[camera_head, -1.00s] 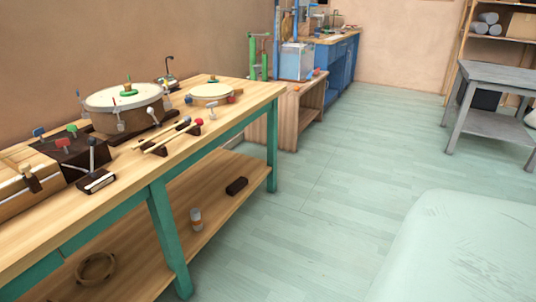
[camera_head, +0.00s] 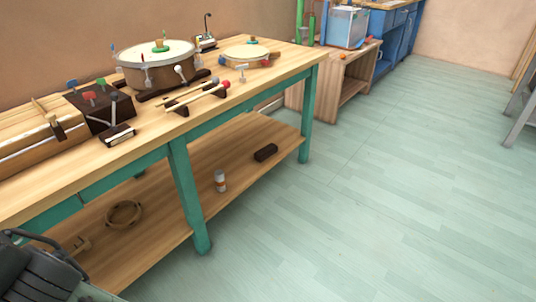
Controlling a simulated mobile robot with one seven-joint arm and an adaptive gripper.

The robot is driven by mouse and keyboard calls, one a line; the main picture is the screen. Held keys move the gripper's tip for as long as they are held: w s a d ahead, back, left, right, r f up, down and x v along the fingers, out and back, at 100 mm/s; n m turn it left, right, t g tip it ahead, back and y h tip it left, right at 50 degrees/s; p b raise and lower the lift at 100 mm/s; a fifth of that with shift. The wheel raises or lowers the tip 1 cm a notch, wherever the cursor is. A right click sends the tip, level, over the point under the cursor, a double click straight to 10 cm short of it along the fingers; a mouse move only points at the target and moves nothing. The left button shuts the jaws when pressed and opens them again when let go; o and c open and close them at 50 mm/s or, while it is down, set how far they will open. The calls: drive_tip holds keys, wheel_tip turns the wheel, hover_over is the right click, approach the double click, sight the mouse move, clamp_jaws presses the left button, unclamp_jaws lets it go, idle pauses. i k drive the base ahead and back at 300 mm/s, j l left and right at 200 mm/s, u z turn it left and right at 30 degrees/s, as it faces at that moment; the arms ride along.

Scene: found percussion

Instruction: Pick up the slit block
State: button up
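I cannot tell for sure which thing is the slit block. A plain dark brown block (camera_head: 265,152) lies on the lower shelf of the workbench, near its right end. On the bench top, a larger dark block (camera_head: 100,108) has coloured mallet heads above it. A small dark block with a pale front (camera_head: 117,135) sits just in front of it. Dark grey parts of my arm or gripper (camera_head: 40,270) show at the lower left corner, cut off by the frame and apart from all these blocks. No fingertips can be made out, and nothing held is visible.
The wooden workbench (camera_head: 190,180) has green legs. Its top bears a large drum (camera_head: 155,68), a small drum (camera_head: 246,52) and mallets (camera_head: 192,96). A ring (camera_head: 124,214) and a small canister (camera_head: 220,181) are on the lower shelf. The floor (camera_head: 390,200) at right is clear.

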sight(266, 152)
drive_tip(key=i+l+u, duration=0.15)
drive_tip(key=l, duration=0.2)
drive_tip(key=i+l+u, duration=0.2)
drive_tip(key=l, duration=0.2)
drive_tip(key=i+l+u, duration=0.15)
drive_tip(key=l, duration=0.25)
drive_tip(key=i+l+u, duration=0.2)
drive_tip(key=l, duration=0.25)
drive_tip(key=i+l+u, duration=0.3)
drive_tip(key=i+l, duration=0.15)
drive_tip(key=l, duration=0.3)
drive_tip(key=i, duration=1.1)
